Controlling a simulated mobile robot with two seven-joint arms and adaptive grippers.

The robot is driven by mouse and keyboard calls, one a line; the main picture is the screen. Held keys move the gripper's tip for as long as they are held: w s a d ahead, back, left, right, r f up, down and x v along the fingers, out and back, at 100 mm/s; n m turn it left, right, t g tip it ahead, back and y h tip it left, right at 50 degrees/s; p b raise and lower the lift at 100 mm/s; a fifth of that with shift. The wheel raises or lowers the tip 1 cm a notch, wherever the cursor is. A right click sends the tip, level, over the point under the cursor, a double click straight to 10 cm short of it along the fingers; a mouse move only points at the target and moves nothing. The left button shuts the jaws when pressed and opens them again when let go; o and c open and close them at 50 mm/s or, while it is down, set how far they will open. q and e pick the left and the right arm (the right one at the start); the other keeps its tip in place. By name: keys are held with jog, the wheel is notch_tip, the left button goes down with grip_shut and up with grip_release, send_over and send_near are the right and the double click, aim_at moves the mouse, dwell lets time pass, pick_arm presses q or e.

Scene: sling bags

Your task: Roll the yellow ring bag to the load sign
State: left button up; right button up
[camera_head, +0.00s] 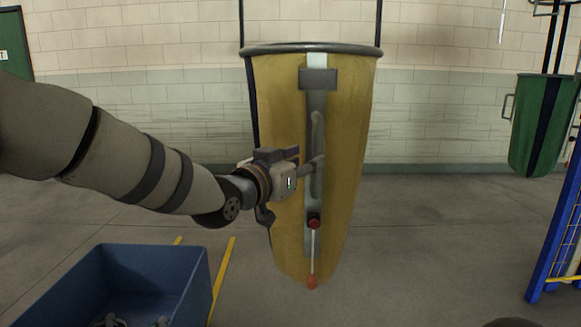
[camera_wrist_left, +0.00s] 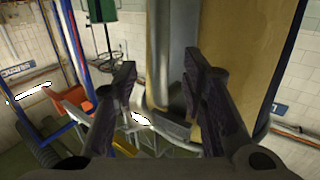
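The yellow ring bag (camera_head: 350,130) hangs upright in the middle of the head view, with a grey metal ring (camera_head: 310,48) at its mouth. A grey strip (camera_head: 318,105) with a bar-like handle runs down its front. My left gripper (camera_head: 314,165) is at this handle. In the left wrist view the two fingers of the left gripper (camera_wrist_left: 163,80) stand wide apart beside the bag (camera_wrist_left: 230,60). My right gripper is out of view. No sign readable as the load sign shows.
A blue bin (camera_head: 150,270) stands on the floor at the lower left, beside yellow floor lines (camera_head: 222,275). A green bag (camera_head: 540,125) hangs at the right, near a blue frame (camera_head: 555,235).

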pick_arm(q)
jog(key=v, duration=0.6)
jog(key=shift+f, duration=0.1)
dwell(0.6)
